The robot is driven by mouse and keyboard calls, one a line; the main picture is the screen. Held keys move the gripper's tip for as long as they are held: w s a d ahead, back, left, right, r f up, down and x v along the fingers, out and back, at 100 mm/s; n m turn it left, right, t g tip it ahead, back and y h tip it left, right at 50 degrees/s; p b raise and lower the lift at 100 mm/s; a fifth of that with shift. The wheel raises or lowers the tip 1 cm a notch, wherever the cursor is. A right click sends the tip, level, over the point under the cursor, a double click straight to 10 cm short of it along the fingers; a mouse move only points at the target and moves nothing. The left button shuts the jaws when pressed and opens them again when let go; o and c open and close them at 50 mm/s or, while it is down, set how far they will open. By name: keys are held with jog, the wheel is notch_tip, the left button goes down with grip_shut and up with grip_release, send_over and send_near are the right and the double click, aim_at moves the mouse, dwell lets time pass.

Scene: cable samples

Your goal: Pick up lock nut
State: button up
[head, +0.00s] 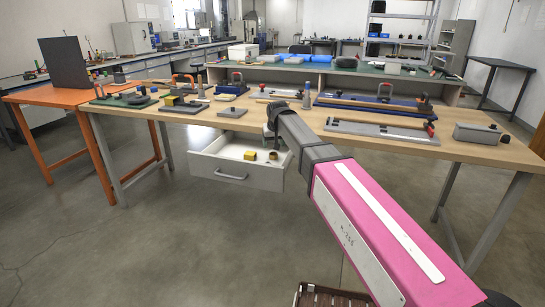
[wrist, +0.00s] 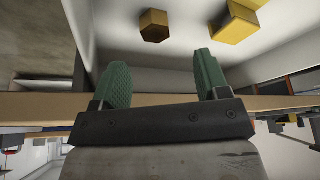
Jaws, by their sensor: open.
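A small six-sided brass-coloured piece (wrist: 154,25), which looks like the lock nut, lies in the open white drawer. In the head view the small dark yellow piece (head: 272,155) at the drawer's right appears to be the same one. My gripper (wrist: 160,62) is open with its green fingers apart and nothing between them. The nut shows beyond the gap between the fingertips, apart from them. In the head view my gripper (head: 268,131) is at the table's front edge above the drawer, partly hidden by my arm.
A larger yellow block (head: 250,155) lies beside the nut; it also shows in the wrist view (wrist: 236,22). The drawer (head: 225,165) has raised walls and hangs under the wooden tabletop (head: 460,152). Tools and fixtures stand on the tabletop. The floor before the drawer is clear.

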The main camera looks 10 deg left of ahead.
aim_at(274, 153)
jog(key=x, duration=0.7)
jog(key=shift+w+d+f, duration=0.15)
jog(key=shift+d+f, duration=0.1)
jog(key=shift+f, duration=0.05)
jog(key=c, duration=1)
